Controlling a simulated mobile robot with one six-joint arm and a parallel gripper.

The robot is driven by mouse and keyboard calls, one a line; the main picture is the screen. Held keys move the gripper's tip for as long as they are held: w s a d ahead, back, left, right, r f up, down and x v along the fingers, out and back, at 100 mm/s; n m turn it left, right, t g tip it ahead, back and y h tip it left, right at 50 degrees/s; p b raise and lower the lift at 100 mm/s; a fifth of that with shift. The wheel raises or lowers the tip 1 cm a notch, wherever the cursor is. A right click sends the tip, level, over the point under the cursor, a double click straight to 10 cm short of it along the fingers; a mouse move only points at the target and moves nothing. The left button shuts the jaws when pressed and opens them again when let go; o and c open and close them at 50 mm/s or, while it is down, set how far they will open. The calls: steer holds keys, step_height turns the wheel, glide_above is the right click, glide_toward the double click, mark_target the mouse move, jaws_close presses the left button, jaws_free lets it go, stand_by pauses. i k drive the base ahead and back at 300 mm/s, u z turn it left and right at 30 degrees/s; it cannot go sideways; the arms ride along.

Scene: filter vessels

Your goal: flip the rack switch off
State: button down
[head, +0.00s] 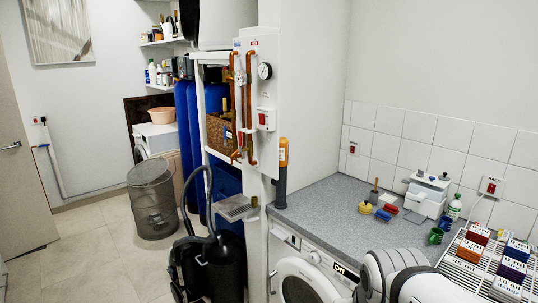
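A white wall switch with a red rocker (491,187) is on the tiled wall at the right, above the wire rack (467,258). A thin cord hangs from it toward the rack. The rocker is too small to tell whether it is on or off. The rack stands on the grey counter and bears several small coloured boxes, among them a red one (479,233). White and grey links of my arm show at the bottom right, in front of the counter and near the rack's left side. My gripper is not in view.
Another red switch (353,148) is on the wall farther left, and one (265,118) is on the pipe panel. A white appliance (427,194), a small bottle (455,208) and a green mug (435,236) stand left of the rack. The counter's middle (335,220) is clear.

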mark_target(492, 187)
steer(key=z, duration=1.2)
steer(key=k, duration=0.4)
steer(key=z, duration=0.4)
steer(key=i, duration=0.5)
steer(key=z, duration=0.05)
